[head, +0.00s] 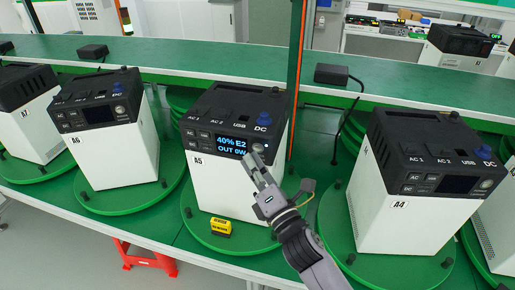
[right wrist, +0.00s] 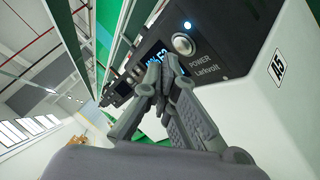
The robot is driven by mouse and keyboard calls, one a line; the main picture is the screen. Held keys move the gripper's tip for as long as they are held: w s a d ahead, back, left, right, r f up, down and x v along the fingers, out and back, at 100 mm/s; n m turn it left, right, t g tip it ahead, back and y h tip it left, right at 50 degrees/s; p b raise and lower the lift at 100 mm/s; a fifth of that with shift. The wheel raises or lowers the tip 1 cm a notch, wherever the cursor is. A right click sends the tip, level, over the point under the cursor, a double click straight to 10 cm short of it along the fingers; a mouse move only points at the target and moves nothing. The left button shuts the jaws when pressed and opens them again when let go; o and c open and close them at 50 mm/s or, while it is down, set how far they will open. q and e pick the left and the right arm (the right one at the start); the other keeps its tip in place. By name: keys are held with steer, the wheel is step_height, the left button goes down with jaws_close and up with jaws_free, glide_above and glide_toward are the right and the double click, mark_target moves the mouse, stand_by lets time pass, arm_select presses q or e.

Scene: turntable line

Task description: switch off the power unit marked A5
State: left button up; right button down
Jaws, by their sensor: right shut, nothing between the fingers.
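The power unit marked A5 (head: 222,190) is a white box with a black top, standing on a green round turntable (head: 192,228). Its display (head: 232,145) is lit and reads "40% E2" and "OUT 0W". My right gripper (head: 254,160) is shut and empty, in front of the panel's right part. In the right wrist view, the round silver power button (right wrist: 183,44) shows above the word POWER, with a small blue light (right wrist: 187,25) beside it. The closed fingertips (right wrist: 168,66) appear just below the button; I cannot tell whether they touch the unit. My left gripper is not in view.
Unit A6 (head: 112,160) stands left and unit A4 (head: 395,215) right, both with dark displays. A small yellow block (head: 221,228) lies on the A5 turntable. An orange-edged post (head: 295,75) rises behind A5. A black adapter (head: 338,75) sits on the shelf.

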steer(key=shift+w, duration=0.1)
stand_by(0.6)
steer(key=shift+w+d, duration=0.15)
steer(key=shift+w, duration=0.15)
steer(key=shift+w+d, duration=0.1)
steer(key=shift+w, duration=0.25)
stand_by(0.7)
steer(key=shift+s, duration=0.1)
steer(key=shift+s+a, duration=0.25)
steer(key=shift+s, duration=0.4)
steer(key=s, duration=0.1)
steer(key=s+a, duration=0.1)
steer(key=s, duration=0.2)
steer(key=shift+s+a, duration=0.3)
steer(key=shift+s, duration=0.1)
